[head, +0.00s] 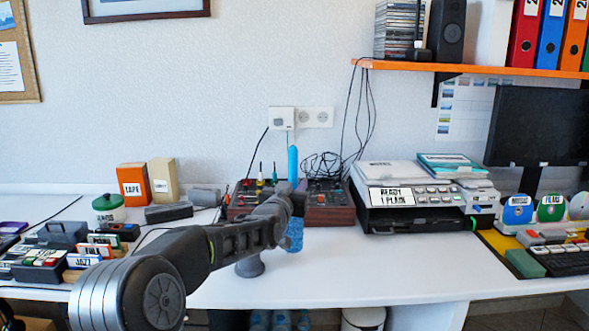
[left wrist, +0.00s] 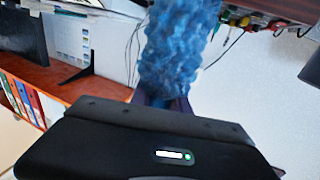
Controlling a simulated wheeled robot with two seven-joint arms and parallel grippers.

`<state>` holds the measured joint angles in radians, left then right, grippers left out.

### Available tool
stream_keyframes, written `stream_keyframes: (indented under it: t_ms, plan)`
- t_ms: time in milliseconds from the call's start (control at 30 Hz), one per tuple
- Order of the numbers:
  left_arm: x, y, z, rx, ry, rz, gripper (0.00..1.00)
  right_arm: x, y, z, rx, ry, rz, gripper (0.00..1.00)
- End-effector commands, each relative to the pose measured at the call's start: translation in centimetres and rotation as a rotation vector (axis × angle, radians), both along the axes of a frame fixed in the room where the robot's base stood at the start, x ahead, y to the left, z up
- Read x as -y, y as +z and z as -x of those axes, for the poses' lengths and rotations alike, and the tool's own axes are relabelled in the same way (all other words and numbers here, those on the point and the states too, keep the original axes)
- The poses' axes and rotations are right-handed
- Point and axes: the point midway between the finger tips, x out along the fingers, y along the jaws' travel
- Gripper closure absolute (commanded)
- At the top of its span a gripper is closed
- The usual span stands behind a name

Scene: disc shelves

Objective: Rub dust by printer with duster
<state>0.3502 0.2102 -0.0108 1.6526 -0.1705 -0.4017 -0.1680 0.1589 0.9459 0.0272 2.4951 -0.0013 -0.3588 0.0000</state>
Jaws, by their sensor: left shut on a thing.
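The duster has a smooth blue handle (head: 292,162) pointing up and a fluffy blue head (head: 294,236) hanging below. My left gripper (head: 297,202) is shut on the duster between these parts, above the desk and left of the printer. The fluffy head also fills the top middle of the left wrist view (left wrist: 180,45), just beyond my left gripper (left wrist: 165,101). The printer (head: 410,212) is grey and black, with a label and rows of buttons, right of the duster and apart from it. I cannot make out any dust. My right gripper is not in view.
A brown control box (head: 335,214) with knobs and cables stands behind my left gripper. The white desk (head: 350,270) is clear in front of the printer. Discs and a keyboard (head: 560,262) lie at the right. An orange shelf (head: 480,70) hangs above, with a monitor (head: 540,125) below.

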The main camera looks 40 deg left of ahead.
Motion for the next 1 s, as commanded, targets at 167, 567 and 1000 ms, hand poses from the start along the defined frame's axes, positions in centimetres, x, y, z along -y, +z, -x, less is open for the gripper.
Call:
stream_keyframes:
  t_ms: [167,567,1000]
  plan:
    - [0.1,2.0,-0.1,0.003,-0.002,-0.001,1.00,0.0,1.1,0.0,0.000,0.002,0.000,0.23]
    - [0.0,4.5,-0.1,0.002,-0.004,-0.001,1.00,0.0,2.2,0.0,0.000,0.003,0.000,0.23]
    - [0.1,4.4,-0.1,0.001,-0.004,0.000,1.00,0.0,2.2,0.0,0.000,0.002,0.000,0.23]
